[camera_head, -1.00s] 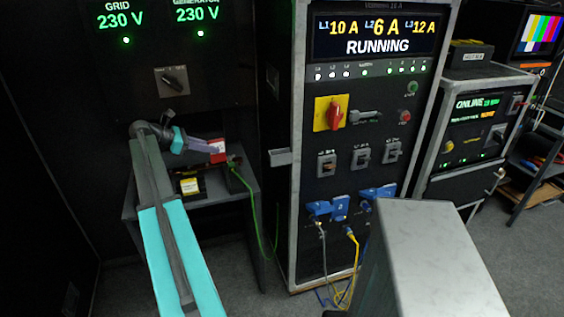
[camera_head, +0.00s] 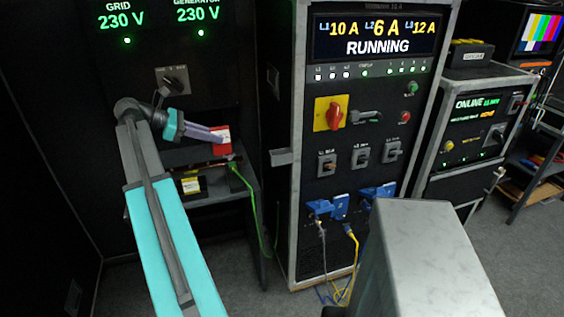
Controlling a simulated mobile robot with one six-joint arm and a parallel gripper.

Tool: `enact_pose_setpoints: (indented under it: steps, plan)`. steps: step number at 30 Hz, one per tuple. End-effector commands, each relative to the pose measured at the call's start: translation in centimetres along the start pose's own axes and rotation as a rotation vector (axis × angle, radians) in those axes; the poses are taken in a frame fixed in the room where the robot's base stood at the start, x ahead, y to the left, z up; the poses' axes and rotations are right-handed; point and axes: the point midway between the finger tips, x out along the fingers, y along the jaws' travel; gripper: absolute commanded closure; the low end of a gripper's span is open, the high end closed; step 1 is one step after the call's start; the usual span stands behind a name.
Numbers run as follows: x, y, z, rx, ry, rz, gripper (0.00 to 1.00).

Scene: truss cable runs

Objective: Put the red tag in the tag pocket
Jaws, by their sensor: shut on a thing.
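The red tag (camera_head: 221,148), with a white patch on its upper part, is held in the air in front of the dark left cabinet, above the small shelf. My gripper (camera_head: 214,136) is shut on it, reaching in from the left. Its fingers cover the tag's left edge. A small grey holder (camera_head: 281,157) sticks out at the left side of the middle rack, to the right of the tag and apart from it. It may be the tag pocket, but its opening is too small to make out.
The shelf (camera_head: 240,188) below carries a black item with a yellow label (camera_head: 191,185) and a green cable (camera_head: 251,205) hanging down. The middle rack (camera_head: 298,110) has a red rotary switch (camera_head: 334,114), breakers and blue plugs. Open air lies between tag and grey holder.

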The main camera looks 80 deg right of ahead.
Motion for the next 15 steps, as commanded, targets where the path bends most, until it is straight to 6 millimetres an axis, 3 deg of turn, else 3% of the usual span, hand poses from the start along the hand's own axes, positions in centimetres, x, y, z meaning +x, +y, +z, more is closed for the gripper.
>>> enact_pose_setpoints:
  steps: [8,15]
  plan:
    - [1.1,-0.1,0.7,0.001,0.000,-0.002,1.00]
    - [4.5,-0.1,2.6,0.001,-0.001,-0.003,1.00]
